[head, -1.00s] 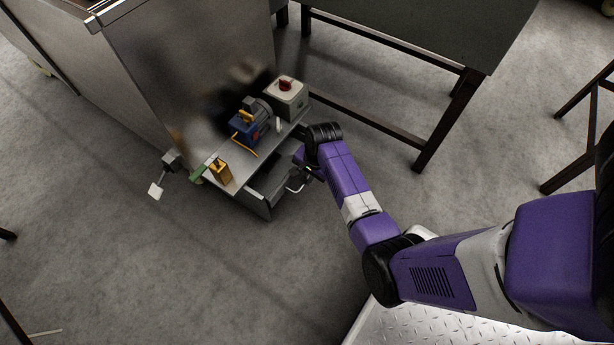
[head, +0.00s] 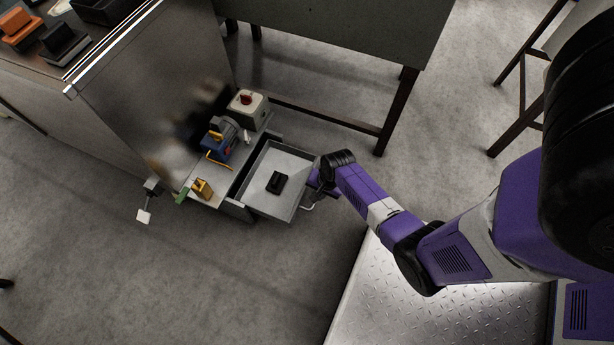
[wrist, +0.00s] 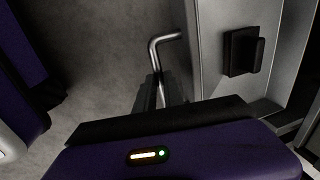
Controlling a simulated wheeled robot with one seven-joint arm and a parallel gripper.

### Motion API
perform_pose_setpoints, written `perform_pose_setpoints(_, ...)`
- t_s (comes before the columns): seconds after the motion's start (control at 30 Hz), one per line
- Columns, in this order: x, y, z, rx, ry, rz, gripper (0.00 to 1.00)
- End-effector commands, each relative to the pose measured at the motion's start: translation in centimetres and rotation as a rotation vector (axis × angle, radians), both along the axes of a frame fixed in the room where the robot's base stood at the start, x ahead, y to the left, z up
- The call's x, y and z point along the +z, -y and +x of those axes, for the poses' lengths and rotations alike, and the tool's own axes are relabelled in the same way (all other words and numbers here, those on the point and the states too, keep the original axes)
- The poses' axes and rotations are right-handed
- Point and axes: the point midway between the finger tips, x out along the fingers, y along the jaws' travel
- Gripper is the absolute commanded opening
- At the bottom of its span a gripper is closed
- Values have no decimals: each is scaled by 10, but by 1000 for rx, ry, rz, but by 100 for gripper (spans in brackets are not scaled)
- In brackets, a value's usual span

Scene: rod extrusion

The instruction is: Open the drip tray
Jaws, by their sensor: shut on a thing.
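The drip tray (head: 262,200) is a shallow grey drawer pulled well out of the machine's low front in the head view. A small black block with a raised handle (head: 277,182) lies inside it. The tray also shows at the upper right of the wrist view (wrist: 211,75), with the black block (wrist: 243,52). A bent metal bar handle (wrist: 165,40) stands off the tray's front. My gripper (wrist: 160,92) is shut on this handle; the wrist body hides part of the grip. In the head view my gripper (head: 313,196) is at the tray's front, largely covered by my arm.
A blue motor (head: 222,138), a grey box with a red knob (head: 247,104) and a yellow block (head: 202,188) sit on the ledge beside the tray. A dark-legged table (head: 335,50) stands behind. Floor in front of the tray is clear.

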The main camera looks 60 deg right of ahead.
Motion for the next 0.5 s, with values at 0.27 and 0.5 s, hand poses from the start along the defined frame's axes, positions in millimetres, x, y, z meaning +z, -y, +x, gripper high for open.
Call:
perform_pose_setpoints(0.27, 0, 0, -10, -1, 1, 1, 0)
perform_pose_setpoints(0.5, -1, 0, -10, 0, 0, 1, 0)
